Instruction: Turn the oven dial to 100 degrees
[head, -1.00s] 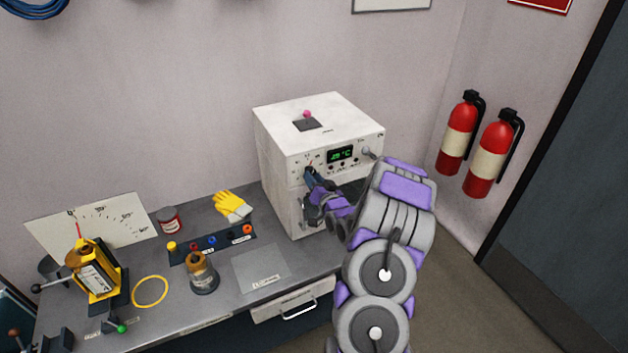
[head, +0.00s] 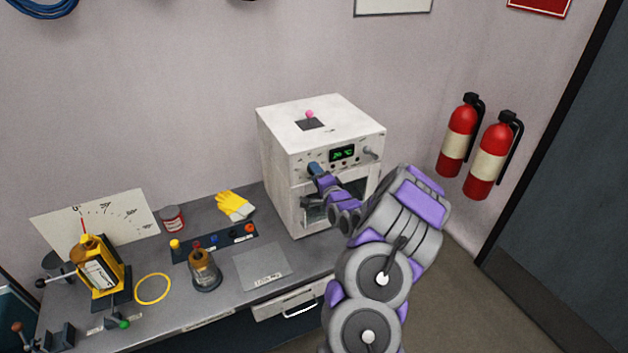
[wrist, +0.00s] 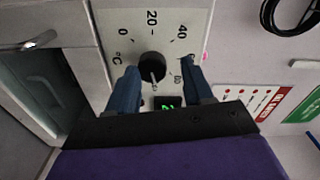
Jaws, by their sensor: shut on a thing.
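The oven (head: 282,150) is a white box at the back right of the bench, with a small green display (head: 342,153) on its front. In the wrist view the black dial (wrist: 152,65) sits on a white plate marked 0, 20, 40 and further numbers partly hidden, with °C. A pale line on the dial points towards the bottom of that view. My gripper (wrist: 161,72) has its blue fingers on either side of the dial and is shut on it. In the head view my gripper (head: 314,169) covers the dial at the upper left of the oven front.
A small lever (head: 370,152) sticks out right of the display. Two fire extinguishers (head: 490,155) hang on the right wall.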

